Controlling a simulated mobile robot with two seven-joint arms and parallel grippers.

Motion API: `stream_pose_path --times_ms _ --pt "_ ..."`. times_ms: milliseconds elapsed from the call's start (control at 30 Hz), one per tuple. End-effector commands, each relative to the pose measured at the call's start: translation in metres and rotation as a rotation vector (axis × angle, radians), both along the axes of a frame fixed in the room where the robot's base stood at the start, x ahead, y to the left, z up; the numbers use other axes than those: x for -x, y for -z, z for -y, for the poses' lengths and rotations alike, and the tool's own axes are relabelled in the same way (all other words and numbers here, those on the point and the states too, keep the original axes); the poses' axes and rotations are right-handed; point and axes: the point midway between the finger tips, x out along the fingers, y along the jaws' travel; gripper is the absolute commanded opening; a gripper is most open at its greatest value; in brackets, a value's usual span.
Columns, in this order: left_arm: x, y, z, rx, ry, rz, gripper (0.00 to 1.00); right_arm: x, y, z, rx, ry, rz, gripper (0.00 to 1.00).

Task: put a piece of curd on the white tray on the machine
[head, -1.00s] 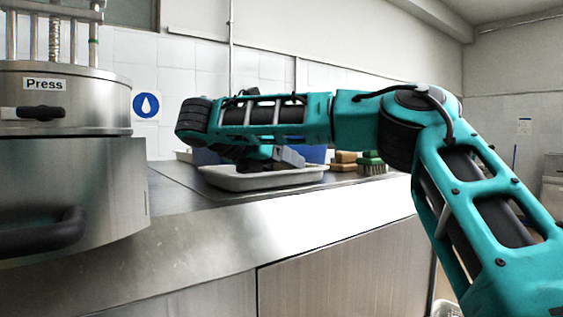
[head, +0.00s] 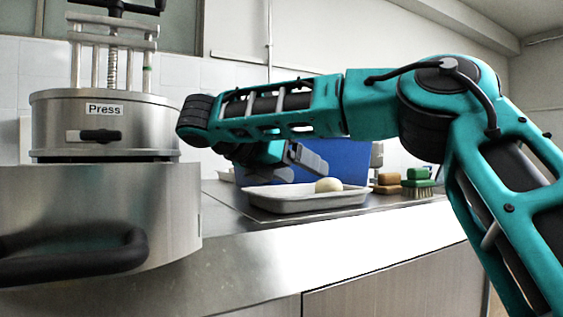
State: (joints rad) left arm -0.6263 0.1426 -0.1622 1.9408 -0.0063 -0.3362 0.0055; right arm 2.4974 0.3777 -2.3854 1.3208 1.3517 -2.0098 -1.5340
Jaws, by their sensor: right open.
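A pale, rounded piece of curd (head: 328,185) rests in the right half of a shallow whitish tray (head: 285,206) on the steel counter. My right gripper (head: 312,160) is open and empty, above and slightly left of the curd, apart from it. My right forearm crosses above the tray and hides what lies behind it. The steel machine marked "Press" (head: 105,125) stands at the left, with a screw and rods on top. No tray can be made out on the press. My left gripper is out of view.
A blue container (head: 350,160) stands behind the tray. Right of it are brown sponges (head: 387,183) and a green brush (head: 418,183). The press has a dark handle (head: 75,258) sticking out at the front. The counter's front strip is clear.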

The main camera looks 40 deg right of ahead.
Motion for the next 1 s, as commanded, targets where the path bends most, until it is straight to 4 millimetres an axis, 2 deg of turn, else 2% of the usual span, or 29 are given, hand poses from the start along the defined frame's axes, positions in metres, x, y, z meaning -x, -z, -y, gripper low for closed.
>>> stream_pose_path --times_ms 100,300,1000 --pt "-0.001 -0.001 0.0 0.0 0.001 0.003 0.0 0.001 -0.009 -0.02 0.004 0.0 0.002 0.79" --pt "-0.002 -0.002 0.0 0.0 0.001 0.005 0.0 0.002 -0.016 -0.038 0.0 0.0 0.001 0.79" --pt "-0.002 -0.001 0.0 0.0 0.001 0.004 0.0 0.002 -0.017 -0.041 -0.001 0.0 0.0 0.79"
